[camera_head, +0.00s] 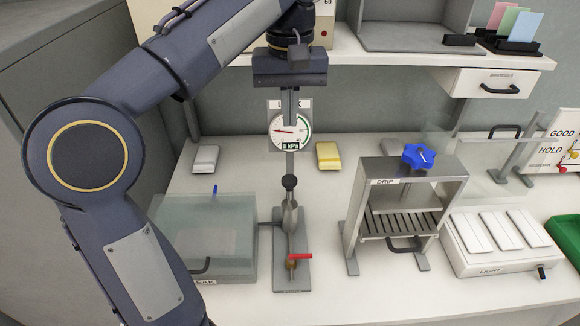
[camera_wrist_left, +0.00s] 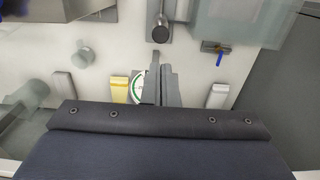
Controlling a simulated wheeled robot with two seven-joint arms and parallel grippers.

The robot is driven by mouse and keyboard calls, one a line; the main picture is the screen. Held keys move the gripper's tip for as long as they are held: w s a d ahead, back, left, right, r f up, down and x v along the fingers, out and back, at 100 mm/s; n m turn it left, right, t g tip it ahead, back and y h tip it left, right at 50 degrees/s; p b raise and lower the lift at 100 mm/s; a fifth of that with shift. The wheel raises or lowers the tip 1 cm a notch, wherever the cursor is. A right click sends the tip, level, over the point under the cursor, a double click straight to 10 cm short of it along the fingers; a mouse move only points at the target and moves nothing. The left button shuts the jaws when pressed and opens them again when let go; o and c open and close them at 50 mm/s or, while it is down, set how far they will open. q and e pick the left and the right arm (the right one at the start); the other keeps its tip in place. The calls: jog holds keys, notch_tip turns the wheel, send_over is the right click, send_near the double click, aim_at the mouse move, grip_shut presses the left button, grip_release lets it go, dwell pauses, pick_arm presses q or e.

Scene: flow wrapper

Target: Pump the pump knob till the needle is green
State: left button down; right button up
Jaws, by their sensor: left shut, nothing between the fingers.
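The pump (camera_head: 292,245) stands on the bench with its dark round pump knob (camera_head: 289,183) on top. The knob also shows in the left wrist view (camera_wrist_left: 160,34). The round white gauge (camera_head: 280,131) behind it has a reddish needle pointing left and a green band along its right side. The readout looks like 8 kPa, though small. My left gripper (camera_head: 290,140) is shut and empty, fingers pointing down above the knob and apart from it. Its fingers partly hide the gauge. My right gripper is not in view.
A clear-lidded leak box (camera_head: 215,235) is left of the pump. A red-handled valve (camera_head: 299,257) is at the pump's base. The drip stand (camera_head: 405,170) with a blue knob is to the right. A shelf (camera_head: 385,50) overhangs the bench behind.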

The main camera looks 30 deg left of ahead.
aim_at(290, 179)
pick_arm(q)
notch_tip(290, 179, down, 13)
jog(key=b, duration=0.3)
jog(key=shift+f, duration=0.1)
notch_tip(290, 179, down, 4)
jog(key=shift+f+b, duration=0.1)
jog(key=shift+b, duration=0.65)
jog(key=shift+s+f, duration=0.1)
jog(key=shift+f, duration=0.3)
notch_tip(290, 179, up, 8)
jog(key=shift+r+p, duration=0.15)
jog(key=shift+p, duration=0.65)
